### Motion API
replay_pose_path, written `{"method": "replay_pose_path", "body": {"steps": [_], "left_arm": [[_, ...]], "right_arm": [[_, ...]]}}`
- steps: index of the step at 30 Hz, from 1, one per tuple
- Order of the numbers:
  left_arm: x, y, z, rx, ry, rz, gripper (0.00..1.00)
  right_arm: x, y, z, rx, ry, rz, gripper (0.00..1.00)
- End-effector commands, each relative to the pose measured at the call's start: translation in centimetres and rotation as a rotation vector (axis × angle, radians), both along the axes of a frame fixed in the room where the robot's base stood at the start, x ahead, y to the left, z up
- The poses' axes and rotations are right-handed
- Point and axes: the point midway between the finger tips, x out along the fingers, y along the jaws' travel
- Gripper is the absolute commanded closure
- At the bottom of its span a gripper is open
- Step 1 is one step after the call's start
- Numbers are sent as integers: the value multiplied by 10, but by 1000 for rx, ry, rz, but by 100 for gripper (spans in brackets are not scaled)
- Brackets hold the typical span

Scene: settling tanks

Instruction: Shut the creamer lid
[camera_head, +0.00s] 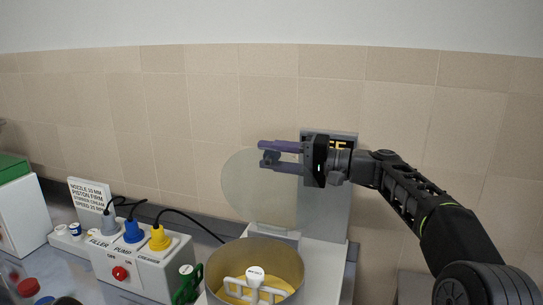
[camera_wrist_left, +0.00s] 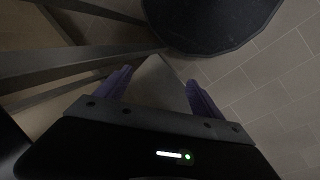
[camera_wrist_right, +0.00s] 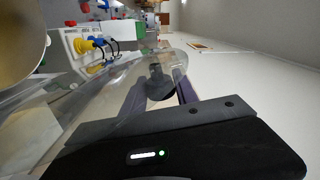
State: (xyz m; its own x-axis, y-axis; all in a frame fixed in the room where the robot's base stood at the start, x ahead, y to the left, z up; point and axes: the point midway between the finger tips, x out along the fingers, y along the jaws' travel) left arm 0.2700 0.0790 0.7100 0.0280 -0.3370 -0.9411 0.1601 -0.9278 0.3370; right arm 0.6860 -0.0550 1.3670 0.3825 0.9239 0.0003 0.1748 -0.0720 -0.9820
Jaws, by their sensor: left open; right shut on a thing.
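The creamer (camera_head: 297,262) is a round metal pot with yellow contents and a white stirrer (camera_head: 256,275), standing open at the bottom middle of the head view. Its lid (camera_head: 240,190) is a clear round disc standing upright behind the pot. My right gripper (camera_head: 266,154) is at the lid's upper right, its purple fingers shut on the dark lid knob (camera_head: 270,158). The knob also shows between the fingers in the right wrist view (camera_wrist_right: 158,85). My left gripper (camera_wrist_left: 157,85) is open and empty in its wrist view, over the floor; the head view does not show it.
A white control box (camera_head: 130,268) with a red button and grey, blue and yellow plugs stands left of the pot. A green-handled object (camera_head: 187,284) is beside the pot. A grey upright panel (camera_head: 325,215) stands behind the lid. A tiled wall (camera_head: 220,90) closes the back.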

Motion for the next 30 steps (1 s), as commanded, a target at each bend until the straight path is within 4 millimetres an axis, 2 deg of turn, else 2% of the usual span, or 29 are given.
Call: {"method": "replay_pose_path", "body": {"steps": [1,11,30], "left_arm": [[0,0,0,0,0,0,22],[0,0,0,0,0,0,22],[0,0,0,0,0,0,22]], "right_arm": [[0,0,0,0,0,0,73],[0,0,0,-1,1,0,100],[0,0,-1,-1,1,0,100]]}}
